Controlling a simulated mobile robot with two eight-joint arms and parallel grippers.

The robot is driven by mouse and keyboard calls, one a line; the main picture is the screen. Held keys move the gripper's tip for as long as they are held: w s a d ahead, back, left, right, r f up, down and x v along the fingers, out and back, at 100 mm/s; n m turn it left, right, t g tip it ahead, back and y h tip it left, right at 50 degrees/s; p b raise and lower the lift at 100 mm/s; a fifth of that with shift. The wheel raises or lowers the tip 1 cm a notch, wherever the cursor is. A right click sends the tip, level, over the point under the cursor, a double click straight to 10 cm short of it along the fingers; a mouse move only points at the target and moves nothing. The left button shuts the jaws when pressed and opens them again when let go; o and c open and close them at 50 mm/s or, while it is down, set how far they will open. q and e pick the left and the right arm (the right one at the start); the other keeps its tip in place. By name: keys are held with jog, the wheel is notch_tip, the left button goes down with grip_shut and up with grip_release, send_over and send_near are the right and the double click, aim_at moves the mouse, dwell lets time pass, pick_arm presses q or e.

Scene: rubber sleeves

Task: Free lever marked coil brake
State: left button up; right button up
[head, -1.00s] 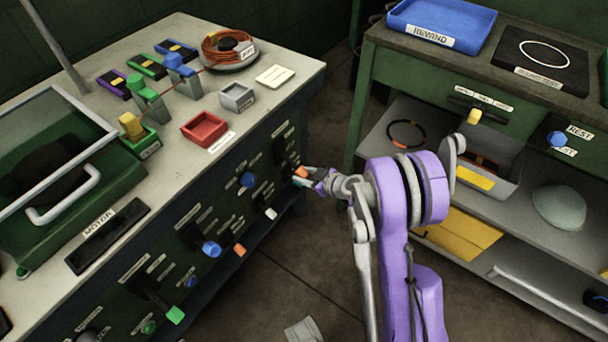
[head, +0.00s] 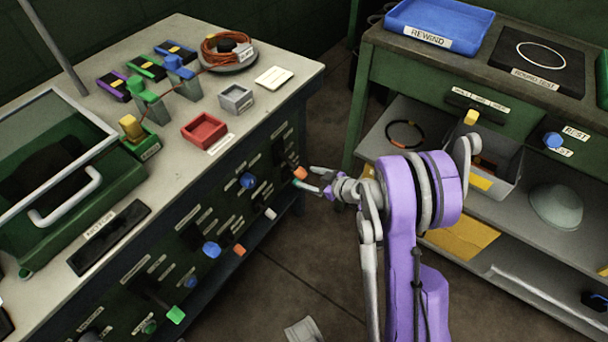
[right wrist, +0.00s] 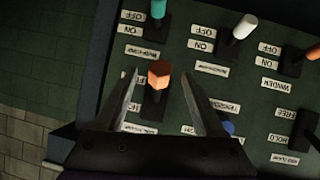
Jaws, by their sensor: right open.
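An orange-tipped lever (head: 300,173) stands out from the dark green front panel of the left bench. In the right wrist view the orange lever (right wrist: 159,75) lies between the finger tips, with gaps on both sides; its nameplate is too blurred to read. My right gripper (head: 312,179) is open at this lever, and its fingers (right wrist: 158,80) reach toward the panel. At the right edge of the wrist view, a dark lever slot (right wrist: 306,125) has plates reading FREE and HOLD; its name is illegible.
Neighbouring levers include teal (right wrist: 158,10), white (right wrist: 244,26) and another orange one (right wrist: 312,52), close to the fingers. A blue knob (head: 248,181) sits left along the panel. The green shelf unit (head: 365,85) stands behind my arm. Floor between is mostly clear.

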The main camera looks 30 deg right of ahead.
pick_arm(q)
jog(key=shift+s+r+p, duration=0.1)
jog(key=shift+r+p, duration=0.4)
jog(key=shift+r, duration=0.25)
pick_arm(e)
jog(key=v, duration=0.7)
jog(key=shift+w+a, duration=0.1)
jog(key=s+a+r+m+g, duration=0.1)
jog(key=s+a+r+g, duration=0.15)
jog(key=a, duration=0.45)
jog(key=s+a+r+m+g, duration=0.1)
jog(key=s+a+r+g, duration=0.1)
jog(key=s+a, duration=0.3)
jog(key=s+a+r+m+g+h, duration=0.1)
jog(key=s+a, duration=0.2)
jog(key=s, duration=0.3)
jog(key=s+a+r+m+g+h, duration=0.2)
jog(key=s+a, duration=0.1)
jog(key=s, duration=0.3)
pick_arm(q)
notch_tip(320, 180, up, 20)
jog(key=w+t+p, duration=0.1)
jog(key=w+p, duration=0.1)
jog(key=p, duration=1.6)
jog(key=shift+r, duration=0.25)
pick_arm(e)
notch_tip(320, 180, up, 20)
jog(key=w, duration=0.1)
jog(key=shift+t, duration=0.45)
